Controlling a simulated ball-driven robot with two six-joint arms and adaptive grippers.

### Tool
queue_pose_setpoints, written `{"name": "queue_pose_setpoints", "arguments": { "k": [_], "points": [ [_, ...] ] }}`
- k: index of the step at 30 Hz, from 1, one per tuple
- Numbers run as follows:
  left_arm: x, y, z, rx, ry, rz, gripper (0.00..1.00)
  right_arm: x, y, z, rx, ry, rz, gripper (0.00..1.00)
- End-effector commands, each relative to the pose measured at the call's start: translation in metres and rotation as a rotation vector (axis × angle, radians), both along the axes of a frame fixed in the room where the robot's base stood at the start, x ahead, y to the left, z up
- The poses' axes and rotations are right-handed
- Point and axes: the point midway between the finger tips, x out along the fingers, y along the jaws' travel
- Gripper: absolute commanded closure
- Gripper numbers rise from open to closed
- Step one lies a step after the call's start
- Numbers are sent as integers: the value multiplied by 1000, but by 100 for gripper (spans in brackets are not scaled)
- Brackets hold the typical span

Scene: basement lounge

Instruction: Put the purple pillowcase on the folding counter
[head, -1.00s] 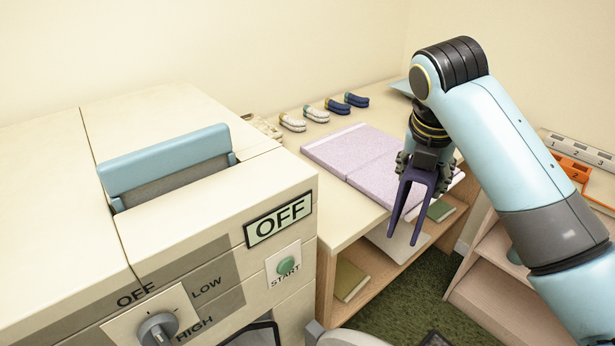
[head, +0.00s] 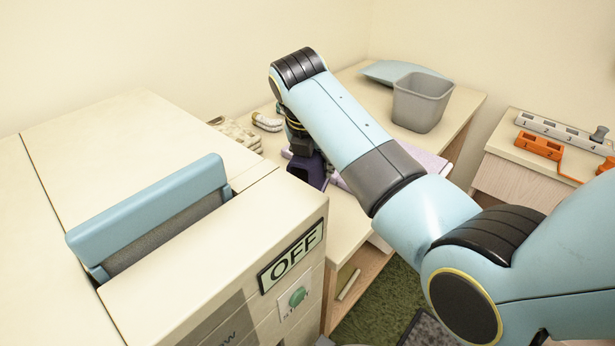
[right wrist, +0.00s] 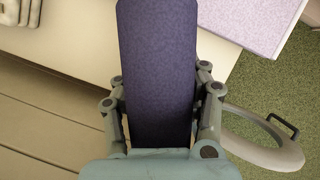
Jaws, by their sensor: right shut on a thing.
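The purple pillowcase (head: 308,173) is a dark purple cloth, partly hidden behind my right arm in the head view. My right gripper (head: 300,150) is shut on it, above the near left part of the folding counter (head: 343,228). In the right wrist view the pillowcase (right wrist: 158,65) forms a flat strip between the fingers of my right gripper (right wrist: 160,90). I cannot tell whether the cloth touches the counter top. A lilac board (head: 432,162) lies on the counter, largely hidden by my arm; it also shows in the right wrist view (right wrist: 262,18). My left gripper is not in view.
A beige machine (head: 225,235) with a blue-handled lid (head: 150,215) stands close on the left. A grey bin (head: 420,105) and a light blue item (head: 385,72) are at the counter's far end. Rolled socks (head: 268,122) lie at the back. Numbered strips (head: 555,130) sit on a side table.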

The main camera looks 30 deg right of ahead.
Motion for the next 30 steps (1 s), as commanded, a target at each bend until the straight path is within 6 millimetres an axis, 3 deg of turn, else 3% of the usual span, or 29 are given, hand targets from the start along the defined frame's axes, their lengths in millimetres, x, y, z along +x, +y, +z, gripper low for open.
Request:
{"name": "queue_pose_setpoints", "arguments": {
  "k": [5,13,24,25,30],
  "points": [
    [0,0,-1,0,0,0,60,12,8,-10,-2,-1,0,90],
    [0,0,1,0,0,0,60,12,8,-46,-1,1,-1,90],
    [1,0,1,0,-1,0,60,12,8,-51,-1,0,-1,90],
    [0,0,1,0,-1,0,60,12,8,-51,-1,0,-1,54],
    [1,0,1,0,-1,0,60,11,8,-51,-1,0,-1,32]
  ]
}}
